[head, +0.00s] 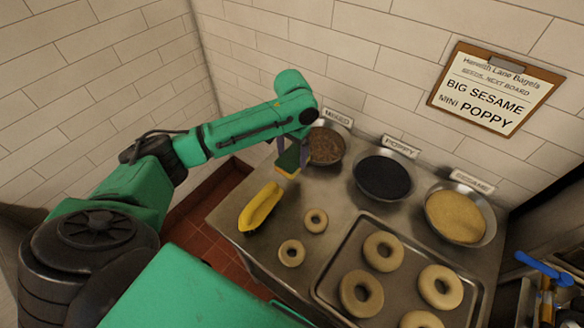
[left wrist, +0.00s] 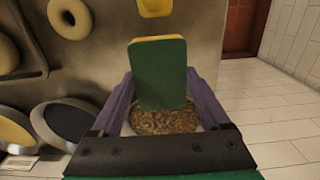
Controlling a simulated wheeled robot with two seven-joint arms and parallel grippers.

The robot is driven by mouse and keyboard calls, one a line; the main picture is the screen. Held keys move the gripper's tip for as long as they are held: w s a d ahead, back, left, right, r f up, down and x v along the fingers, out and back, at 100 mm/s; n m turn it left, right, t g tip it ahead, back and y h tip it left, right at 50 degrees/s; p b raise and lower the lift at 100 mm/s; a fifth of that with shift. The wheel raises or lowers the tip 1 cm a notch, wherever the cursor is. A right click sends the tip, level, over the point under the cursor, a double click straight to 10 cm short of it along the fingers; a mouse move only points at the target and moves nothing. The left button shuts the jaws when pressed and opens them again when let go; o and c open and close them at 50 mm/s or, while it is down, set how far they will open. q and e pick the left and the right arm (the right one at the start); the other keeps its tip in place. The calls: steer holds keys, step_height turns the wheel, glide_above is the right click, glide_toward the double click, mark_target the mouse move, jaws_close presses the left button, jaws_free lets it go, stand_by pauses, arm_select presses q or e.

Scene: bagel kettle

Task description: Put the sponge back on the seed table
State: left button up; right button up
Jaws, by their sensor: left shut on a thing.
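The sponge (head: 289,160), green on one side and yellow on the other, is held in my left gripper (head: 291,152). In the left wrist view the sponge (left wrist: 158,78) stands between the two purple fingers of my shut left gripper (left wrist: 160,98), its green face toward the camera. In the head view the sponge is at the left part of the metal seed table (head: 338,196), beside the mixed seed bowl (head: 325,147). It looks raised above the tabletop; the exact gap is hard to tell. My right gripper is not in view.
A yellow scoop-like tray (head: 260,206) and two small bagels (head: 315,220) lie near the sponge. Poppy (head: 383,177) and sesame (head: 456,217) bowls stand along the back. A baking tray (head: 342,244) of larger bagels fills the front right. Bare metal shows between them.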

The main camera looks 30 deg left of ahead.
mark_target(293, 156)
arm_select(q)
steer(key=f, duration=0.4)
steer(key=shift+w+a, duration=0.1)
steer(key=shift+w, duration=0.3)
steer(key=f, duration=0.2)
steer(key=shift+s+f+p, duration=0.2)
steer(key=shift+f+p, duration=0.1)
steer(key=shift+p, duration=0.05)
steer(key=shift+w+f, duration=0.1)
steer(key=shift+f, duration=0.15)
steer(key=o, duration=1)
steer(key=shift+f, duration=0.1)
steer(key=shift+o, duration=0.2)
steer(key=shift+r, duration=0.6)
step_height(293, 156, up, 11)
steer(key=shift+r+b, duration=0.1)
steer(key=shift+b, duration=1.15)
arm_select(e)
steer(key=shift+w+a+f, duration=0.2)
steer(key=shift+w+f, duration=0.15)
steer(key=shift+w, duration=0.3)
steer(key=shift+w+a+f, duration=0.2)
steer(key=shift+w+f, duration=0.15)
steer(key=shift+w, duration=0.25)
